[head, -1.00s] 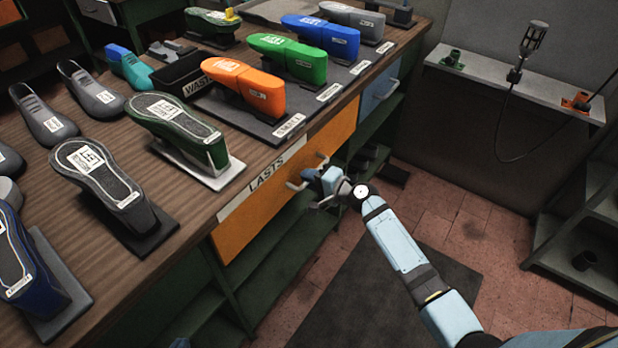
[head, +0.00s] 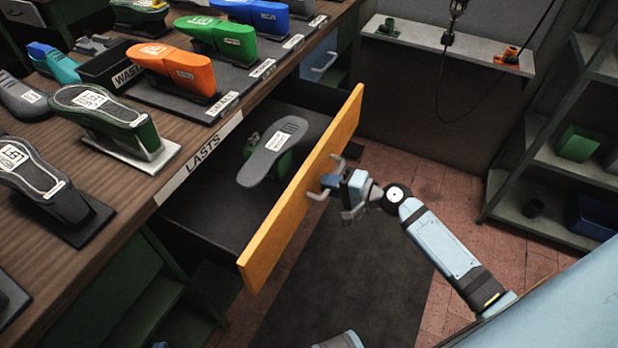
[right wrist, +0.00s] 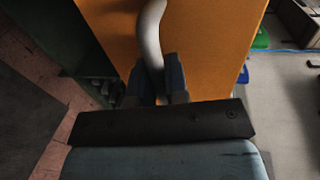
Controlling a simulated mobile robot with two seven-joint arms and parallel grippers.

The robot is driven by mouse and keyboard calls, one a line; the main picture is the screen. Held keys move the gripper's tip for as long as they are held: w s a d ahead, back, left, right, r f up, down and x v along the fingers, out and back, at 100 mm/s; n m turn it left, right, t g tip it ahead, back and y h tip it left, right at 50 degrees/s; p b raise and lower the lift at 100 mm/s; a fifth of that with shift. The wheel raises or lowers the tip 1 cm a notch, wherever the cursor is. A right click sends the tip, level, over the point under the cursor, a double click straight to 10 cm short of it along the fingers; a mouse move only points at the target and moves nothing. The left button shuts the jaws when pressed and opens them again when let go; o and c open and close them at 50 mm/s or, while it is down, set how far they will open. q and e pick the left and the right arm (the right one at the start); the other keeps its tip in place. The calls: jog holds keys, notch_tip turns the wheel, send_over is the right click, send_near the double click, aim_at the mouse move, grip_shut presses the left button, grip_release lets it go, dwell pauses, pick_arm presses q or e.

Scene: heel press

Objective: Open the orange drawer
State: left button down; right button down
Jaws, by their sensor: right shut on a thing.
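The orange drawer (head: 298,195) stands pulled well out from under the bench edge labelled LASTS. Inside it a grey shoe sole (head: 273,150) lies on top of a green piece (head: 284,163) on the dark drawer floor. My right gripper (head: 333,185) is at the drawer's front, shut on its metal handle (head: 338,163). In the right wrist view the handle (right wrist: 151,35) rises from between the two fingers (right wrist: 158,85) against the orange front. My left gripper does not show.
The wooden bench top (head: 160,203) carries several shoe lasts, among them an orange one (head: 180,70). A blue drawer (head: 322,58) sits farther back. Shelves (head: 555,150) stand at the right. A dark mat (head: 350,280) lies on the open floor before the drawer.

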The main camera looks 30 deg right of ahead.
jog(key=shift+f+v, duration=0.15)
jog(key=shift+v, duration=0.6)
jog(key=shift+f+v, duration=0.15)
jog(key=shift+v, duration=0.6)
jog(key=shift+d, duration=0.1)
jog(key=c, duration=1.1)
grip_release()
jog(key=shift+c, duration=0.2)
jog(key=b+v, duration=0.1)
jog(key=v, duration=1.2)
jog(key=shift+s+d, duration=0.2)
jog(key=shift+s, duration=0.15)
